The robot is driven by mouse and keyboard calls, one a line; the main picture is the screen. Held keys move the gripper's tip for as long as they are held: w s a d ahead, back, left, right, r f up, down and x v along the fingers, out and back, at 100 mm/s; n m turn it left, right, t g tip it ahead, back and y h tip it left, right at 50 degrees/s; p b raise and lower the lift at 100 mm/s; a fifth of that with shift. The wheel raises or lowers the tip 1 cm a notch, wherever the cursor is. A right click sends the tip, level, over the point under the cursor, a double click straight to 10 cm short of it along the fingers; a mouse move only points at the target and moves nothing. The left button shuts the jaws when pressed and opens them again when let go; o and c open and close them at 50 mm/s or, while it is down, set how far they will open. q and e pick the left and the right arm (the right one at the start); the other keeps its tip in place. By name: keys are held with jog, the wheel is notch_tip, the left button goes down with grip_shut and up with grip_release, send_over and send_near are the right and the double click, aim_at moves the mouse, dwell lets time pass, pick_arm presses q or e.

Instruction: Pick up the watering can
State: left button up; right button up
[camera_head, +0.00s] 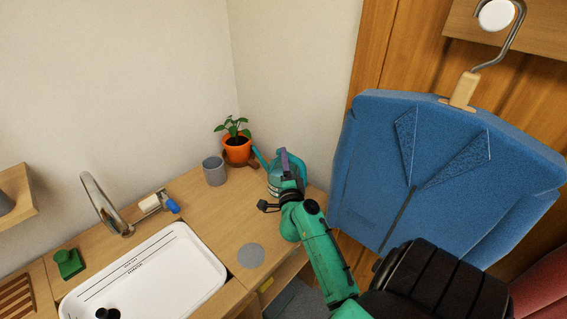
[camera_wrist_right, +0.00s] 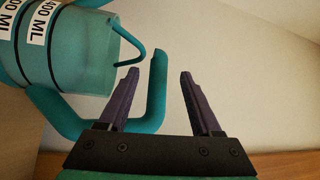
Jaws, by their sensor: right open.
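The teal watering can (camera_head: 273,183) stands at the back right of the wooden counter, with its spout pointing up and left. My right gripper (camera_head: 288,163) is at its right side and partly hides it. In the right wrist view the can (camera_wrist_right: 85,60) fills the upper left, with white "400 ML" labels. Its teal handle (camera_wrist_right: 157,85) shows between the two purple fingers of my right gripper (camera_wrist_right: 160,73). The fingers are open, with a gap on the right side of the handle. I cannot tell the exact depth between them. My left gripper is not seen.
A grey cup (camera_head: 214,171) and an orange potted plant (camera_head: 237,150) stand left of the can. A grey disc (camera_head: 251,255) lies on the counter in front. A white sink (camera_head: 150,275) is at left. A blue garment (camera_head: 440,165) hangs at right.

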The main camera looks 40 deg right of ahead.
jog(key=x, duration=0.3)
jog(key=shift+w, duration=0.1)
jog(key=shift+w+d+f, duration=0.1)
jog(key=shift+w+d, duration=0.15)
jog(key=shift+w, duration=0.05)
jog(key=shift+s, duration=0.1)
grip_shut()
jog(key=shift+a, duration=0.1)
dwell(0.7)
